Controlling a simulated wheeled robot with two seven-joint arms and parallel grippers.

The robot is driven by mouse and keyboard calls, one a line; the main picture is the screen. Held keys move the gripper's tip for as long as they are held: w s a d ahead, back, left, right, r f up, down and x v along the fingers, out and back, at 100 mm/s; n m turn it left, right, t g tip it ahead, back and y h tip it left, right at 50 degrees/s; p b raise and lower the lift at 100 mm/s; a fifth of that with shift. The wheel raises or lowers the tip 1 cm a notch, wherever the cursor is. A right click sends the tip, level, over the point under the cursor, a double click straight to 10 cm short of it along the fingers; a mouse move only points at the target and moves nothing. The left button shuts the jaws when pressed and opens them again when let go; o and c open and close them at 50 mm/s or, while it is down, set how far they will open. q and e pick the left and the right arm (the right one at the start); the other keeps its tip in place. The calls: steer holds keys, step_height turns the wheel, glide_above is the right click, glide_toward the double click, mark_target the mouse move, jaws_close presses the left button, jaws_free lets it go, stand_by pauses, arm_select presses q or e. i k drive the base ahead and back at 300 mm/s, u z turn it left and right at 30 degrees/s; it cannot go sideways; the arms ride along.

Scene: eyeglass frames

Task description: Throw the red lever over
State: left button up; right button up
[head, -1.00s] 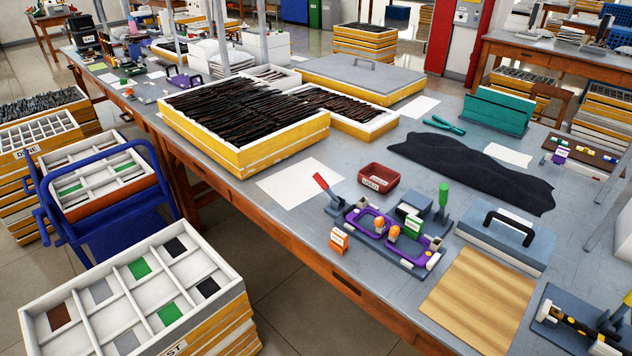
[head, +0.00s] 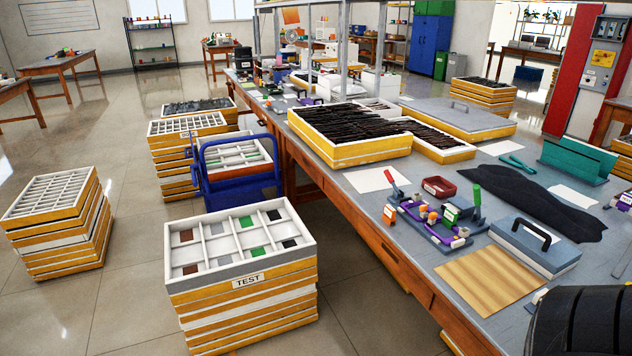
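The red lever (head: 391,175) is on the left end of a blue-grey fixture (head: 433,232) on the bench. Its red handle sticks up and leans to the left. A purple part (head: 412,209) with orange knobs lies in the fixture. A green-handled lever (head: 477,197) stands about upright at the fixture's right side. Neither of my grippers shows in the head view. Nothing touches the red lever.
A small red bin (head: 439,187) stands behind the fixture, and an orange tag (head: 389,213) in front. A wooden board (head: 490,283) and handled grey case (head: 534,247) lie right. A TEST crate stack (head: 245,310) stands on the floor. A black ribbed form fills the lower right corner.

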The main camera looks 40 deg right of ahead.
mark_target(386, 172)
steer(key=z, duration=0.1)
steer(key=i, duration=1.35)
steer(key=z, duration=1.5)
steer(key=i, duration=1.05)
steer(key=z, duration=1.2)
